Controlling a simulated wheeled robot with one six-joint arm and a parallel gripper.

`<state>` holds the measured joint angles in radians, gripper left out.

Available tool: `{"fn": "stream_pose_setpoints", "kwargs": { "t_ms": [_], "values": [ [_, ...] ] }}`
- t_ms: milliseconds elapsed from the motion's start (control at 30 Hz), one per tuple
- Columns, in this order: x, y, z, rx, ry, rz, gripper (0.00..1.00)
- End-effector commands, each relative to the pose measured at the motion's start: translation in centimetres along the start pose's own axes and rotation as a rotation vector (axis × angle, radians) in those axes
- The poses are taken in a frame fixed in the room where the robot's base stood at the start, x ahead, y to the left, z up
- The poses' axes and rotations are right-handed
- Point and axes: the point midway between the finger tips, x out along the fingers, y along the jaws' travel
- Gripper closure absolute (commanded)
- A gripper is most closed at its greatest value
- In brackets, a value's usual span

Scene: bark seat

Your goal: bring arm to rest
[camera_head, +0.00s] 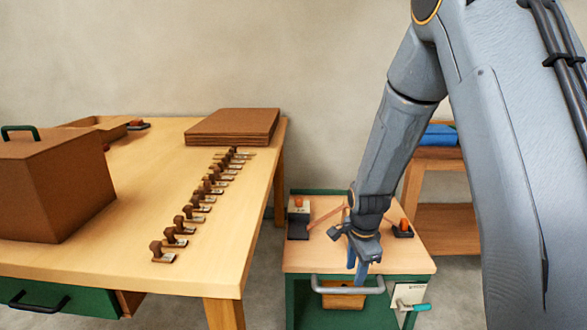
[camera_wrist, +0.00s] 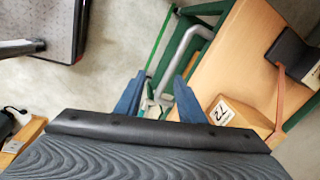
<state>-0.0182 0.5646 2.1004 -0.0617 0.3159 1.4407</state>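My gripper (camera_head: 357,268) points down at the front edge of the small cart (camera_head: 318,258), just above the cart's grey handle (camera_head: 347,288). In the wrist view, the two blue fingers of my gripper (camera_wrist: 157,95) stand apart with nothing held between them. The cart's grey handle (camera_wrist: 184,52) shows beyond and between the fingers. In the head view, my arm reaches down from the upper right and hides part of the cart top.
The wooden table (camera_head: 130,245) at left carries a large brown box (camera_head: 60,195), a row of small wooden-handled tools (camera_head: 187,222) and stacked brown sheets (camera_head: 233,127). A shelf (camera_head: 440,215) stands behind.

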Motion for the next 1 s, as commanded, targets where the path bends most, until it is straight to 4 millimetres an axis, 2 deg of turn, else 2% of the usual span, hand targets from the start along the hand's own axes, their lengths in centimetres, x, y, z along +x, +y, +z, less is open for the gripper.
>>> {"fn": "stream_pose_setpoints", "kwargs": {
  "t_ms": [33, 200, 400, 500, 600, 700, 1000],
  "values": [
    [-2.9, 1.4, 0.1, -0.096, -0.002, 0.008, 0.64],
    [-9.5, 6.7, 1.0, -0.47, -0.025, 0.047, 0.64],
    [-16.1, 13.4, 2.2, -0.903, -0.075, 0.079, 0.64],
    [-18.5, 16.4, 2.8, -1.088, -0.102, 0.087, 0.64],
    [-20.0, 18.7, 3.3, -1.226, -0.125, 0.091, 0.64],
    [-20.8, 20.1, 3.6, -1.312, -0.141, 0.093, 0.64],
    [-21.0, 20.7, 3.7, -1.356, -0.15, 0.093, 0.64]
  ]
}}
